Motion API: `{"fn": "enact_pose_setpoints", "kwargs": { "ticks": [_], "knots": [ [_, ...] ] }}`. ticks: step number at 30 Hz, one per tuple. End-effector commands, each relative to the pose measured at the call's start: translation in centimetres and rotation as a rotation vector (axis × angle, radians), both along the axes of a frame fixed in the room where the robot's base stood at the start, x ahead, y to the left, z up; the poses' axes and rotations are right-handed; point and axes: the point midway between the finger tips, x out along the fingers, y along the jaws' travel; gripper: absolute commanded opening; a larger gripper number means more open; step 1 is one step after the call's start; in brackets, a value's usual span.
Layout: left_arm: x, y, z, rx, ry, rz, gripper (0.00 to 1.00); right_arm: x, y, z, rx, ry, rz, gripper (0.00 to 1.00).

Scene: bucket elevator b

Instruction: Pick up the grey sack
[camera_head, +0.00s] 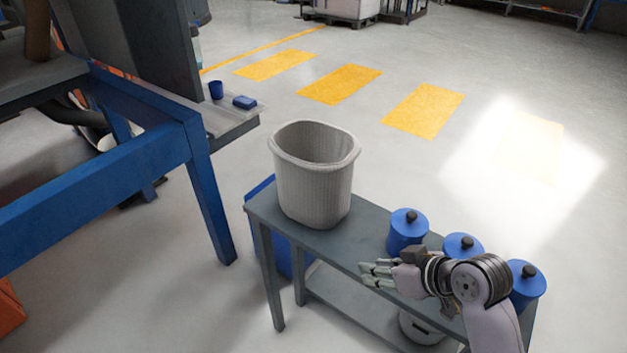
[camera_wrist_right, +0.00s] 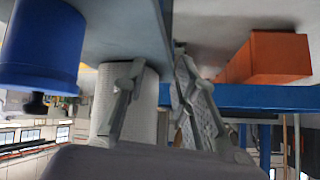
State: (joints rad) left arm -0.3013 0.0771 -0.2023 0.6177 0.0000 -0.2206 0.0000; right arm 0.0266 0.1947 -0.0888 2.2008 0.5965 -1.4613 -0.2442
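The grey sack (camera_head: 314,190) is a light grey, ribbed, open-topped container standing upright at the left end of a narrow grey table (camera_head: 358,238). My right gripper (camera_head: 371,273) is open and empty over the table's near edge, to the right of the sack and apart from it. In the right wrist view, which appears upside down, the two fingers (camera_wrist_right: 158,85) are spread. Part of the sack (camera_wrist_right: 147,110) shows beyond them, partly hidden by one finger. My left gripper is in neither view.
Several blue lidded canisters (camera_head: 407,232) stand on the table, close behind and beside my right arm. A blue-framed machine (camera_head: 120,165) stands to the left. An orange block (camera_wrist_right: 265,58) shows in the right wrist view. The floor behind the table is clear.

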Motion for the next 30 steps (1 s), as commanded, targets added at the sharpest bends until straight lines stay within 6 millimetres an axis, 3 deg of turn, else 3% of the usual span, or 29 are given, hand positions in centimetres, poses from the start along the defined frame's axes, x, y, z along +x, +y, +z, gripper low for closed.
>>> {"fn": "enact_pose_setpoints", "kwargs": {
  "ticks": [3,6,9,12,17,30],
  "knots": [
    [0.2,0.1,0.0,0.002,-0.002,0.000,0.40,4.5,1.2,5.8,0.069,-0.128,0.097,0.27],
    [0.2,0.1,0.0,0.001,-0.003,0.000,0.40,7.2,2.2,11.0,0.130,-0.232,0.179,0.27],
    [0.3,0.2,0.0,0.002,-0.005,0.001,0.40,8.7,2.8,15.1,0.176,-0.309,0.242,0.27],
    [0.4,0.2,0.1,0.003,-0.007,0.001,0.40,9.5,3.1,17.7,0.204,-0.357,0.279,0.27],
    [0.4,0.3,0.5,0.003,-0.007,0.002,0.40,10.4,4.3,18.8,0.223,-0.378,0.298,0.27],
    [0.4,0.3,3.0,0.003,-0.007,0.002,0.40,15.3,11.2,15.6,0.221,-0.374,0.297,0.27]
  ]
}}
